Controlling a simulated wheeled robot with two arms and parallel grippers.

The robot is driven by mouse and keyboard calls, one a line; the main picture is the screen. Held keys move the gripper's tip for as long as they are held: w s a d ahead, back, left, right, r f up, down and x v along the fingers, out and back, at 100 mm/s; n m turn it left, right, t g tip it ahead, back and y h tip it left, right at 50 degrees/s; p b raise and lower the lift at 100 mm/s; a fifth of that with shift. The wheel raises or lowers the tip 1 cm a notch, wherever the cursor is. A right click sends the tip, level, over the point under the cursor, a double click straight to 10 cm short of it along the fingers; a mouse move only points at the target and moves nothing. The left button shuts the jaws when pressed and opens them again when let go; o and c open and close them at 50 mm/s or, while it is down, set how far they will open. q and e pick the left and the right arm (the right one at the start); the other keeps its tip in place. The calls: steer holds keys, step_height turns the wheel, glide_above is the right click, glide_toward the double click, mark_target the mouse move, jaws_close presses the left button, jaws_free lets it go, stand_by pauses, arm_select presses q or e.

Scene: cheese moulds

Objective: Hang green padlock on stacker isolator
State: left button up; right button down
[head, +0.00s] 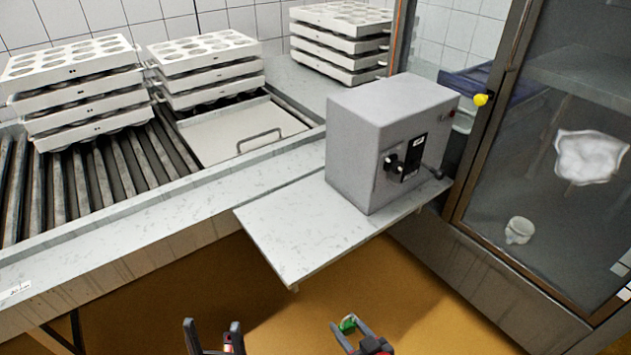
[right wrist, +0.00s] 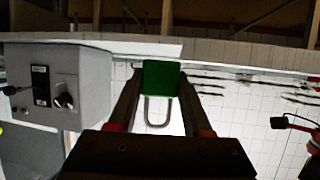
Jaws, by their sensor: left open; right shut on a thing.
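The green padlock (head: 348,325) is held between the fingers of my right gripper (head: 349,327), low in the head view. In the right wrist view the padlock (right wrist: 161,78) sits between the fingertips, its metal shackle pointing down in the picture. My left gripper (head: 213,333) is open and empty at the bottom of the head view. The stacker isolator is the grey box (head: 385,135) on the shelf, with a black rotary switch (head: 391,162) on its front face. The box also shows at the left of the right wrist view (right wrist: 75,85). The padlock is apart from the box.
The box stands on a grey shelf (head: 290,235) whose front part is bare. Stacked white moulds (head: 85,88) stand on a roller conveyor (head: 100,170) at left. The floor space before the shelf is clear.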

steer(key=w+d+r+m+t+h, duration=0.1)
steer(key=w+d+m+h, duration=0.4)
steer(key=d, duration=0.5)
steer(key=shift+w+h, duration=0.35)
steer(key=shift+h, duration=0.25)
steer(key=shift+f, duration=0.1)
